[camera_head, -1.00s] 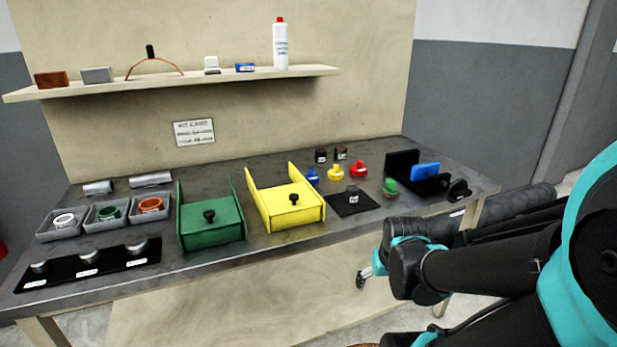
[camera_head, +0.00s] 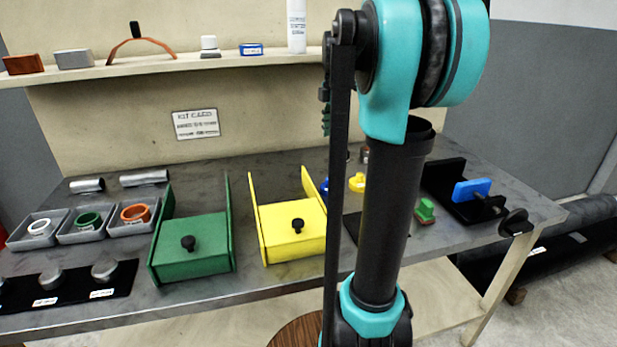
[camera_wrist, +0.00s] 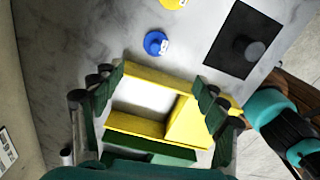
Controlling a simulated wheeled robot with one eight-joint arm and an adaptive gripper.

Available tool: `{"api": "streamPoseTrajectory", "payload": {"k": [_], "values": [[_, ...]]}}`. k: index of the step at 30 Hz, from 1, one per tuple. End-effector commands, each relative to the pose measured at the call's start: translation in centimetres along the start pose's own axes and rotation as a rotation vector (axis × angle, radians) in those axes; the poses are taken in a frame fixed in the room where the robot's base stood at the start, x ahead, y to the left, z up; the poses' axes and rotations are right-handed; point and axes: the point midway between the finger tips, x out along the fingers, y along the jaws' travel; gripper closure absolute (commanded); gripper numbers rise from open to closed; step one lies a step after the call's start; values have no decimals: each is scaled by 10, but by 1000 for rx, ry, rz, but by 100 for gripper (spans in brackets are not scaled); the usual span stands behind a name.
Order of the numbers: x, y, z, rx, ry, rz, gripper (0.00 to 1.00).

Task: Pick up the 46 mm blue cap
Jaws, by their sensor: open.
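The blue cap (camera_wrist: 155,43) is a round blue piece with a raised knob and a small white label. It stands on the grey bench top in the wrist view, beyond my fingertips. In the head view only a sliver of the blue cap (camera_head: 324,187) shows beside my arm. My gripper (camera_wrist: 158,83) is open and empty, with its fingers spread above the yellow box. The cap lies ahead of the fingers and apart from them.
The yellow box (camera_head: 290,235) with upright side walls stands near the cap; the green box (camera_head: 194,247) is left of it. A yellow cap (camera_head: 357,182) is beside the blue one. A black square plate (camera_wrist: 232,57) bears a dark knob. The shelf (camera_head: 150,67) runs above.

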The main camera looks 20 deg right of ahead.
Motion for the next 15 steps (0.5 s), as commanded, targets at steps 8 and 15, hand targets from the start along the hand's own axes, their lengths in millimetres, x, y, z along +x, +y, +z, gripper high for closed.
{"api": "streamPoseTrajectory", "payload": {"k": [8,15], "values": [[15,2,4,-56,4,-10,27],[64,2,4,-54,4,-10,27]]}}
